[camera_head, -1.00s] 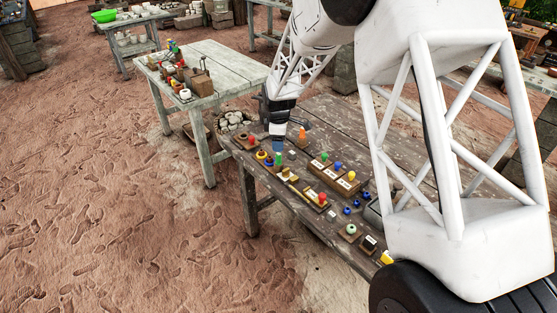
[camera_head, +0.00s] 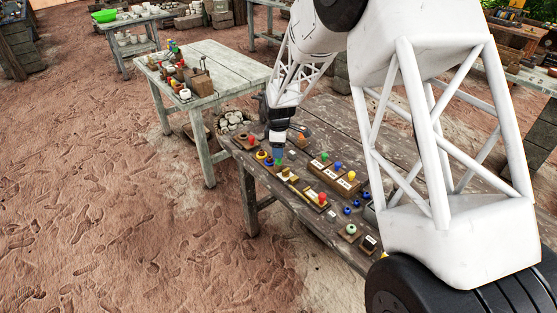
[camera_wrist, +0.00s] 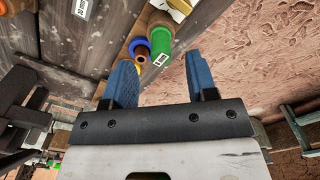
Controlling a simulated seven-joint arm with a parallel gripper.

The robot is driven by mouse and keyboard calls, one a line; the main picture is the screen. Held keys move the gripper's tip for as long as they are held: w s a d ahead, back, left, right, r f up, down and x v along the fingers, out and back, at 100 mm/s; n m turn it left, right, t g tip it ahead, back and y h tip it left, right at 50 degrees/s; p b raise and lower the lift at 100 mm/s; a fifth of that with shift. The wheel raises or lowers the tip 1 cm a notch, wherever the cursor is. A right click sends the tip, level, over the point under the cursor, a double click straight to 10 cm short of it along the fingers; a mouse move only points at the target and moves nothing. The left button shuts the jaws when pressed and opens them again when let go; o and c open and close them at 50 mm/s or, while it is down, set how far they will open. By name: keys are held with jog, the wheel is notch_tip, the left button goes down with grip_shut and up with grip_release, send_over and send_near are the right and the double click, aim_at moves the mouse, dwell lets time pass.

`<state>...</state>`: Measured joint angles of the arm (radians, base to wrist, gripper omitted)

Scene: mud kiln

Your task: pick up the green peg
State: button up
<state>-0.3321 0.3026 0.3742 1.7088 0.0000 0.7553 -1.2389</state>
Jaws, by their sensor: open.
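The green peg (camera_wrist: 156,45) shows in the wrist view just beyond and between the blue fingertips of my gripper (camera_wrist: 159,66). A small white label lies over its near side. The jaws are open, with a clear gap between the fingers. In the head view, my gripper (camera_head: 277,153) is low over the far left end of the dark wooden table. The green peg (camera_head: 279,165) is directly below it there, partly hidden by the fingertips. I cannot tell in these views whether the fingers touch it.
Blue and yellow rings (camera_wrist: 138,46) lie close beside the green peg. An orange peg (camera_head: 302,140) stands to the right. Wooden blocks with coloured pegs (camera_head: 318,197) fill the table's near side. A second table (camera_head: 222,62) with clutter stands behind left.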

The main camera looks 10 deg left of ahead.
aim_at(279, 162)
jog(key=shift+f, duration=2.45)
jog(key=c, duration=0.9)
